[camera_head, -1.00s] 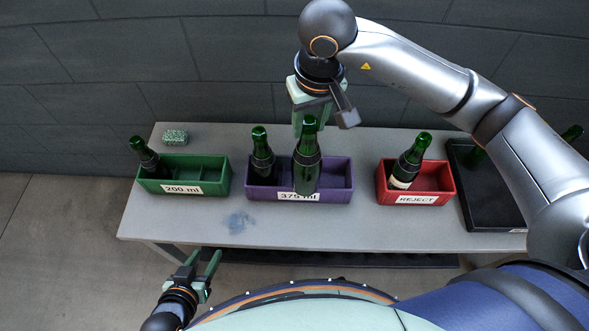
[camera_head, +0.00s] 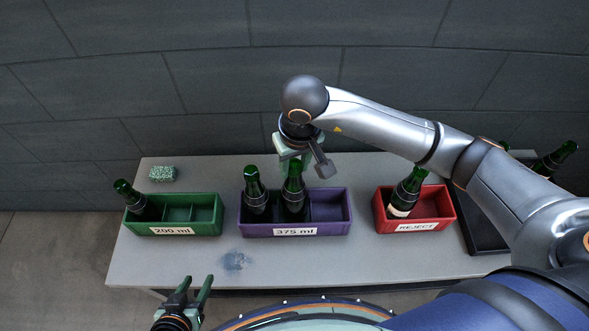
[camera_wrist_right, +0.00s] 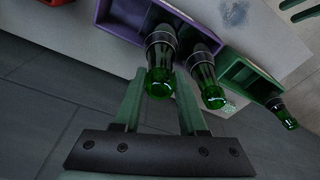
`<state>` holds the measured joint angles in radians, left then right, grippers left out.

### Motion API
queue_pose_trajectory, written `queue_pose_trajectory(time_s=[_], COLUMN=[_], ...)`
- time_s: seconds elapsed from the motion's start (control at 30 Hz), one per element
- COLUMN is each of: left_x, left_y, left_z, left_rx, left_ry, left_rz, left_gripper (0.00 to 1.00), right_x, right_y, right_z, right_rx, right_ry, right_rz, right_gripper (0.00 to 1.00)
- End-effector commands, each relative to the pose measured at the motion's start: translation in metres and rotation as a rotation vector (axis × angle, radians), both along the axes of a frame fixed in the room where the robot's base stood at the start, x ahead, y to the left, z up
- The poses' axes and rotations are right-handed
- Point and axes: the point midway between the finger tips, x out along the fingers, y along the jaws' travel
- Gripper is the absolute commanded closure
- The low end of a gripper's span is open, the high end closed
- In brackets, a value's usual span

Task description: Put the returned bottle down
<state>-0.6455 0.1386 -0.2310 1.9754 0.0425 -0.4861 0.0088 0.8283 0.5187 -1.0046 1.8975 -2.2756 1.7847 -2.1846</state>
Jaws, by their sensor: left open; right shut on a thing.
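My right gripper (camera_head: 292,160) is shut on the neck of a dark green bottle (camera_head: 293,201). This bottle is upright, with its lower part inside the middle compartment of the purple crate (camera_head: 338,225) labelled 375 ml. I cannot tell whether its base touches the crate floor. In the right wrist view the held bottle (camera_wrist_right: 159,62) lies between the two fingers. A second green bottle (camera_head: 256,198) stands in the crate's left compartment, close beside it. The right compartment is empty. My left gripper (camera_head: 198,280) is open and empty in front of the table.
A green crate (camera_head: 212,224) labelled 200 ml stands left with one bottle (camera_head: 134,199). A red REJECT crate (camera_head: 441,212) holds one bottle (camera_head: 406,194). A dark tray (camera_head: 482,237) is far right, partly behind my arm. A speckled green block (camera_head: 162,173) lies back left.

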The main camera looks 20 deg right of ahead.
Motion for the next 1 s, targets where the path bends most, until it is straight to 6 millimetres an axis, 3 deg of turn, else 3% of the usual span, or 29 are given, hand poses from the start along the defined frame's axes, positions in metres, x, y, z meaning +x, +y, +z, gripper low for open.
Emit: queue_pose_trajectory(time_s=[0.1,0.5,0.53,0.77,1.0], left_x=[0.000,0.000,0.000,0.000,0.001], left_y=[0.000,-0.002,-0.002,-0.004,-0.004], left_z=[-0.001,-0.006,-0.004,-0.002,-0.001], left_rx=[0.000,-0.001,-0.002,-0.004,-0.005], left_ry=[0.001,0.003,0.004,0.003,0.000], left_rz=[0.000,-0.004,-0.005,-0.008,-0.008], left_gripper=[0.50,0.50,0.50,0.50,0.50], right_x=[0.000,0.001,0.000,0.000,0.000], right_y=[0.000,0.000,0.000,0.000,0.000], right_z=[-0.016,-0.022,-0.021,-0.021,-0.021], right_rx=[0.001,0.001,0.000,0.000,0.000], right_ry=[0.002,-0.003,0.000,0.001,0.001], right_rz=[-0.001,0.000,0.000,0.000,0.000], right_gripper=[1.00,1.00,0.55,0.30,0.29])
